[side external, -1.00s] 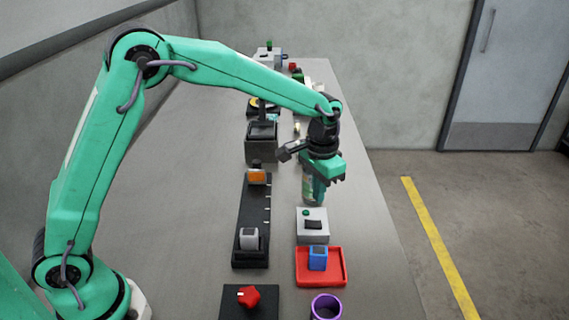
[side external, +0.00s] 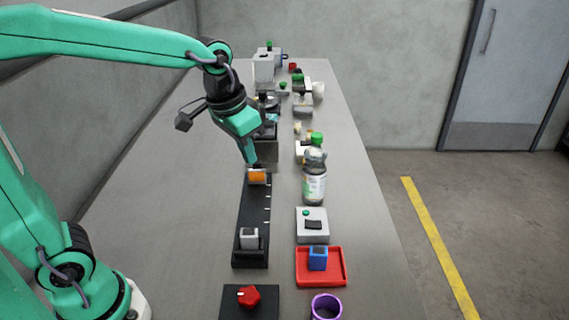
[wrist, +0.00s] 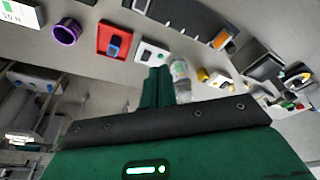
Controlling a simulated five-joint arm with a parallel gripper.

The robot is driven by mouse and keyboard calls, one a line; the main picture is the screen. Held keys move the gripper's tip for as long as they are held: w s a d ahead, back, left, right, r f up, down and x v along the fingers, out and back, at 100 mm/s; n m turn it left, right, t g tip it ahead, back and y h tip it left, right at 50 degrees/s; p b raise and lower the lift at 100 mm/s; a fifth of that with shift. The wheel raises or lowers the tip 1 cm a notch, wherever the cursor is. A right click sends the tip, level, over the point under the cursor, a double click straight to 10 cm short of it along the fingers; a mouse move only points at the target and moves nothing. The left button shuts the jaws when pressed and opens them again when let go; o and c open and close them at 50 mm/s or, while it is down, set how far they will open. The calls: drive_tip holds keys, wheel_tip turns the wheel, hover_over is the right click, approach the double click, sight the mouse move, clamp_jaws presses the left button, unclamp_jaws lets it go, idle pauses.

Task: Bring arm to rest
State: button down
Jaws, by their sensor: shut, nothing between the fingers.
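My green arm reaches over the grey table. My gripper (side external: 251,158) hangs above the table near the orange block on the black rail, pointing down; it appears apart from that block, though the exact gap is hard to judge. Its fingers are together with nothing between them. In the wrist view the closed green fingers (wrist: 157,84) point up the picture, with a clear bottle beside them on the right.
The clear bottle with a green cap (side external: 315,180) stands right of my gripper. The black rail (side external: 253,215) carries an orange and a grey block. A red tray (side external: 337,279) holds a blue block. A purple ring (side external: 326,307) is nearby. The table's left side is clear.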

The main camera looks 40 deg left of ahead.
drive_tip(key=s+a+n+t, duration=0.1)
drive_tip(key=s+a, duration=0.3)
drive_tip(key=s, duration=0.9)
drive_tip(key=shift+a+t, duration=0.15)
drive_tip(key=shift+t, duration=0.65)
